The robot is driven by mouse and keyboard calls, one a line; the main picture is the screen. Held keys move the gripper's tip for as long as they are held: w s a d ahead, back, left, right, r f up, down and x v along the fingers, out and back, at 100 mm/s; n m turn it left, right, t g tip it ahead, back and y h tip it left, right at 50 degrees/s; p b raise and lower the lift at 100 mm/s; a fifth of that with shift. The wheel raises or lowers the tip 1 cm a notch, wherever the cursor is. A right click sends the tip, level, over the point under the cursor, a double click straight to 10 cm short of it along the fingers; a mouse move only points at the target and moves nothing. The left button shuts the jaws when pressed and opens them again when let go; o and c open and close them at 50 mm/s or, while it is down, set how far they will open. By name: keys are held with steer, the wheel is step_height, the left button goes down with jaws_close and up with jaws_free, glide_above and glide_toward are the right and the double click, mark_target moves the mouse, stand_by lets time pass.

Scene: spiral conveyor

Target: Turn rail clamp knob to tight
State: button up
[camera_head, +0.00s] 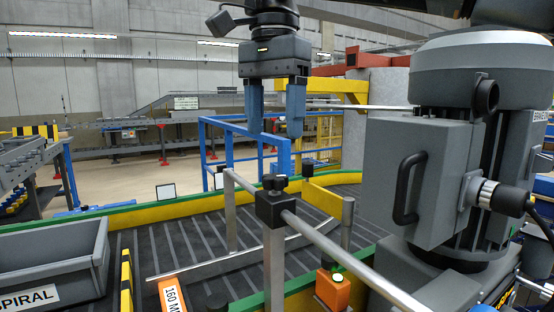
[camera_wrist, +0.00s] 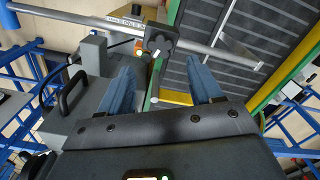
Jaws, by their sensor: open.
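The rail clamp is a dark block with a black knob (camera_head: 275,183) on top, set on a silver rail (camera_head: 330,243) and a grey upright post. In the wrist view the knob (camera_wrist: 160,42) shows beyond my fingertips, roughly between them and slightly left of centre. My gripper (camera_head: 275,128) points down with its two blue fingers apart and empty. In the head view it hangs above the knob, with a gap between. My gripper (camera_wrist: 166,75) is also open in the wrist view. The knob's markings are too small to read.
A large grey motor housing (camera_head: 420,185) with a black handle stands close on the right. A grey bin (camera_head: 55,265) sits at the left on the dark slatted conveyor (camera_head: 190,245). An orange sensor box (camera_head: 333,290) is below the rail. Blue railings (camera_head: 225,135) stand behind.

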mark_target(274, 176)
steer(key=shift+w+f, duration=0.1)
steer(key=shift+f, duration=3.8)
steer(key=shift+c, duration=0.4)
steer(key=c, duration=1)
steer(key=shift+o, duration=0.2)
